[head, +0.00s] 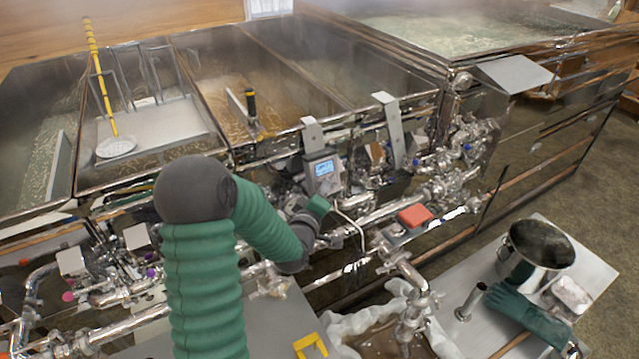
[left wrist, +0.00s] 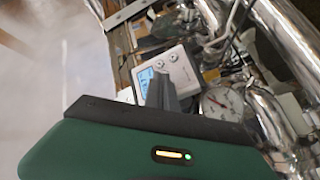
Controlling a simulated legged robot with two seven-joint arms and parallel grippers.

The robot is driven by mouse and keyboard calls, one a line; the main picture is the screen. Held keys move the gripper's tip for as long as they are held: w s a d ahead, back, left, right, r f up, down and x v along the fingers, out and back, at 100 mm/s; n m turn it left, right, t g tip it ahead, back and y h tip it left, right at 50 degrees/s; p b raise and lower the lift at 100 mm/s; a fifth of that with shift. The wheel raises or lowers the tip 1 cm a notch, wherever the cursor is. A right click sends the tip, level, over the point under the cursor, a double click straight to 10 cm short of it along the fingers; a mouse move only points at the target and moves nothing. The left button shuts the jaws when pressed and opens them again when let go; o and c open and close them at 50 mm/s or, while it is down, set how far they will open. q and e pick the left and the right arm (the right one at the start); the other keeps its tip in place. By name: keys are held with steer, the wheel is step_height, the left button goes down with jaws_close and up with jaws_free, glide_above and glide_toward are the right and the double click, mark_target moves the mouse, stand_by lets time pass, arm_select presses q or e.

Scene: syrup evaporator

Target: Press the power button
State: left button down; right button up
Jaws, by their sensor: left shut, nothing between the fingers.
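A small grey control box (head: 323,171) with a lit blue screen is mounted on the front of the evaporator, among the pipes. In the left wrist view the box (left wrist: 179,70) shows its screen at the left and small round buttons beside it. I cannot tell which one is the power button. My left gripper (head: 328,190) is shut and empty, just in front of the lower part of the box. In the left wrist view its dark fingers (left wrist: 160,92) overlap the box's lower edge; whether they touch it is unclear. My right gripper is not in view.
Shiny pipes and valves crowd around the box. A round gauge (left wrist: 221,104) is right of the fingers. A red-topped box (head: 414,215) sits to the right. A metal pot (head: 535,250) and green glove (head: 530,318) are on the table at lower right. Open pans lie behind.

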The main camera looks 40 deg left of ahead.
arm_select(q)
steer(key=d, duration=0.1)
steer(key=s+d+r, duration=0.1)
steer(key=d, duration=0.2)
steer(key=shift+s+d+r+p, duration=0.15)
steer(key=shift+d+r+p, duration=0.1)
steer(key=shift+d+p, duration=0.15)
steer(key=shift+a, duration=0.15)
steer(key=s+d+f+m+g+h+b, duration=0.1)
steer(key=d+f+m+g+h+b, duration=0.2)
steer(key=d+f+m+b, duration=0.55)
steer(key=s+d+f+m+g+h+b, duration=0.25)
steer(key=d+f+b, duration=0.3)
steer(key=f, duration=0.75)
steer(key=s+d+f+m+g+h+b, duration=0.2)
steer(key=s+d+f+m+g+b, duration=0.4)
steer(key=s+d+f, duration=0.3)
steer(key=s+f+b, duration=0.1)
steer(key=s+f, duration=0.1)
steer(key=s, duration=0.2)
steer(key=shift+d+m, duration=0.2)
steer(key=shift+m, duration=0.2)
steer(key=shift+s+d+r, duration=0.1)
steer(key=shift+d+r, duration=0.05)
steer(key=shift+d, duration=0.15)
